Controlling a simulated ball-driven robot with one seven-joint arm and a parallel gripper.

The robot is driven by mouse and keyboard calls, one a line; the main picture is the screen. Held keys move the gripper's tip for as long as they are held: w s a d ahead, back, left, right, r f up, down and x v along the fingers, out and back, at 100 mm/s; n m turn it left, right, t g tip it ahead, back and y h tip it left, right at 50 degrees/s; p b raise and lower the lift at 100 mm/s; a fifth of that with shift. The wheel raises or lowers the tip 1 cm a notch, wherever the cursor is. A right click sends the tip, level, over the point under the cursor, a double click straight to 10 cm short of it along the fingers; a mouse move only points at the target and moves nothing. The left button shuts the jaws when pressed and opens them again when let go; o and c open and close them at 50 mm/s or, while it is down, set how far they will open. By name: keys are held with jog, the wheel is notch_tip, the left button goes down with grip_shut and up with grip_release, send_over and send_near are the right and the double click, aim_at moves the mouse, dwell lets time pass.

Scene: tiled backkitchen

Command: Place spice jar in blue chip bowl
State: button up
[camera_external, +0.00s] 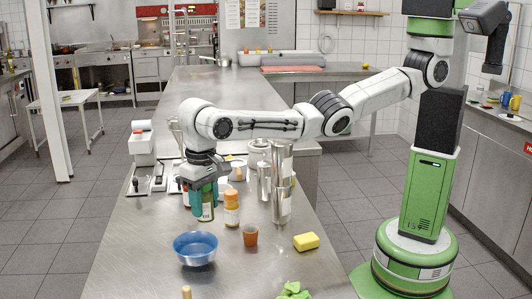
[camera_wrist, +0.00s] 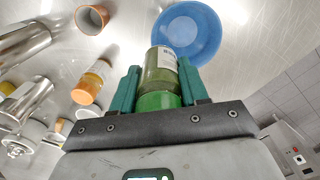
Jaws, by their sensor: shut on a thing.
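The spice jar (camera_wrist: 160,70), green with a pale label, is held between the two teal fingers of my gripper (camera_wrist: 160,88) in the wrist view. In the external view the jar (camera_external: 207,208) shows between the fingers of my gripper (camera_external: 205,198), upright and close to the counter; I cannot tell whether it touches. The blue chip bowl (camera_external: 195,258) stands on the counter in front of the jar, nearer the camera. In the wrist view the bowl (camera_wrist: 212,32) lies just beyond the jar and looks empty.
An orange-capped jar (camera_external: 231,212) stands right beside my gripper. A terracotta cup (camera_external: 250,236), a yellow sponge (camera_external: 306,241) and tall steel cylinders (camera_external: 281,182) are further right. Green leaves (camera_external: 293,290) lie at the front. Bare counter (camera_external: 140,245) lies left of the bowl.

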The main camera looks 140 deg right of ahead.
aim_at(205, 213)
jog(key=shift+f, duration=1.8)
jog(key=shift+f+b, duration=0.3)
jog(key=shift+f, duration=0.1)
jog(key=shift+f, duration=0.1)
jog(key=o, duration=1.2)
jog(key=shift+r+p, duration=0.45)
jog(key=shift+r, duration=0.2)
notch_tip(205, 213, up, 12)
jog(key=shift+f+b, duration=0.15)
jog(key=shift+b, duration=0.5)
